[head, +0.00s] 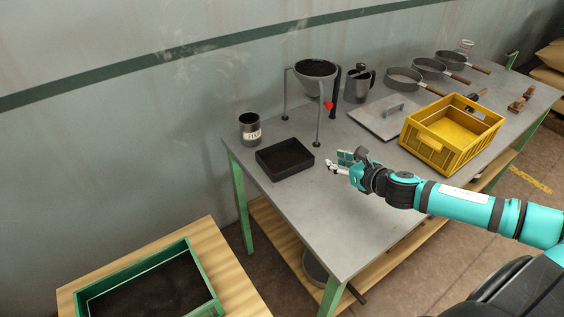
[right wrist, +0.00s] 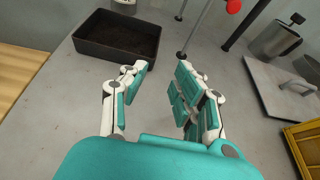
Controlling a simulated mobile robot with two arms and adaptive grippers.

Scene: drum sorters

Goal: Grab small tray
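A small black tray (head: 285,160) with dark soil-like contents lies on the grey table near its left end. In the right wrist view the tray (right wrist: 90,46) is at the upper left, beyond the fingertips. My right gripper (head: 337,162) is to the right of the tray, apart from it and above the table. In the right wrist view my right gripper (right wrist: 160,75) has its fingers spread with only bare table between them. My left gripper is in neither view.
A can (head: 249,132) stands behind the tray. A funnel on a stand (head: 317,82) with a red knob is close behind, its legs near the gripper. A yellow crate (head: 425,143) is at the right. A green-rimmed box (head: 205,275) sits on a lower wooden table.

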